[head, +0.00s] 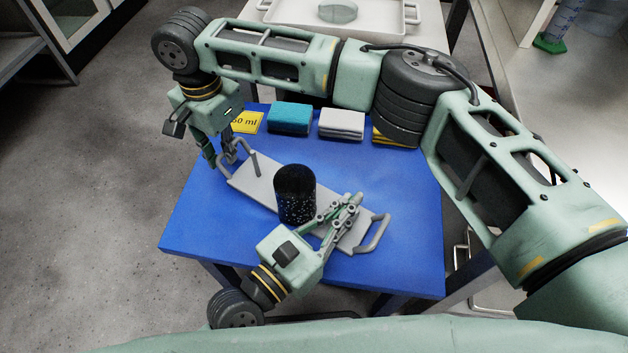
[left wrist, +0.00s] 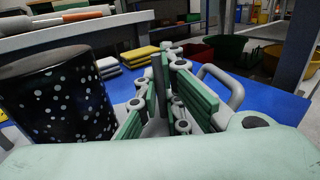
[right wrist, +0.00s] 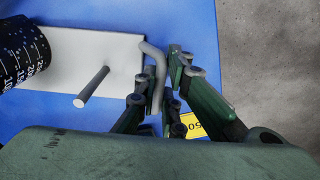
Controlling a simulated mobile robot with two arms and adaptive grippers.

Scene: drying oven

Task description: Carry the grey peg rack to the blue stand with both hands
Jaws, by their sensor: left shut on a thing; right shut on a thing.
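The grey peg rack (head: 262,187) is a flat plate with a looped handle at each end and upright pegs. It lies over the blue stand (head: 408,232); I cannot tell whether it touches the top. A black speckled cylinder (head: 295,194) stands upright on the rack's middle and also shows in the left wrist view (left wrist: 60,100). My left gripper (head: 342,210) is shut around a grey peg (left wrist: 157,85), beside the near-end handle (head: 373,235). My right gripper (head: 222,155) is shut on the far-end handle (right wrist: 155,72).
Folded teal (head: 290,118), white (head: 342,124) and yellow (head: 382,138) cloths and a yellow volume card (head: 248,122) lie along the stand's back. A white tray (head: 275,12) with a dish is behind. The stand's left front and right side are clear.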

